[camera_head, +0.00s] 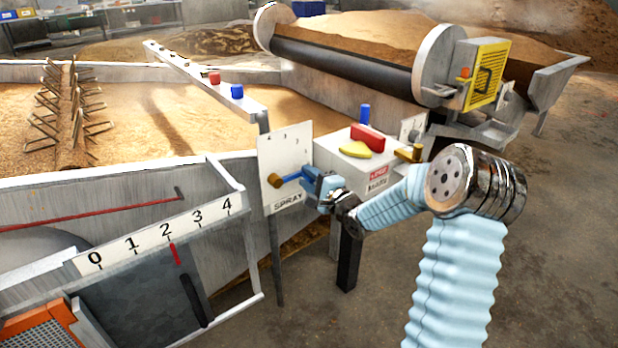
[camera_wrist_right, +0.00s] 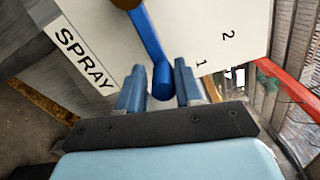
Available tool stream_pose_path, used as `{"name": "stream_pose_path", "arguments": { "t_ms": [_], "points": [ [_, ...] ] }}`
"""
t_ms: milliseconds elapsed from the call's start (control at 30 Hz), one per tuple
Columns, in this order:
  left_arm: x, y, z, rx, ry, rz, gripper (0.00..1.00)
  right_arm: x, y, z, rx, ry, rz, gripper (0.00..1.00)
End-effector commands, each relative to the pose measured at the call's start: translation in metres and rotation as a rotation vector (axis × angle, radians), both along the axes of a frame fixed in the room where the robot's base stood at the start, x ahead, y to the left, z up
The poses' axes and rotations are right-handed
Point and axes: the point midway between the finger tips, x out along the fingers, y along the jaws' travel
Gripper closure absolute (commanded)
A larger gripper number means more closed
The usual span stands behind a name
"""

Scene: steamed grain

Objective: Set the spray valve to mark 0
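The spray valve is a blue lever (camera_head: 289,178) on a brass pivot (camera_head: 274,181), mounted on a white panel (camera_head: 272,150) labelled SPRAY. In the head view the lever points right and slightly up from the pivot. In the right wrist view the lever (camera_wrist_right: 148,35) ends in a rounded blue knob (camera_wrist_right: 163,82). My right gripper (camera_head: 312,182) is at the lever's end; in the wrist view its two fingers (camera_wrist_right: 160,86) stand either side of the knob, with a narrow gap visible. Marks 1 and 2 show in the wrist view; I cannot see mark 0 there. My left gripper is not in view.
A grey box (camera_head: 352,155) with red, yellow and blue parts stands just right of the panel. A scale plate (camera_head: 160,232) marked 0 to 4 is on the trough at left front. A roller drum (camera_head: 345,70) is behind. Floor at right is open.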

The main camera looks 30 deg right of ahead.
Motion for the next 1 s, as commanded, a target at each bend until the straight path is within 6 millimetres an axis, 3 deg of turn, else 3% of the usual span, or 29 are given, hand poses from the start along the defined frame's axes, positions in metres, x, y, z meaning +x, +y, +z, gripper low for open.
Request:
{"name": "stream_pose_path", "arguments": {
  "t_ms": [100, 467, 1000],
  "points": [
    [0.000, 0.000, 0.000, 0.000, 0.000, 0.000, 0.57, 0.000, 0.000, 0.001, -0.001, -0.002, 0.000, 0.52],
    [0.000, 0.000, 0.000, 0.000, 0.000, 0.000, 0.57, -0.009, -0.001, 0.002, -0.004, -0.003, -0.001, 0.52],
    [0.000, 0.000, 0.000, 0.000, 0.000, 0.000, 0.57, -0.123, -0.011, 0.001, -0.002, -0.002, -0.002, 0.52]
  ]
}}
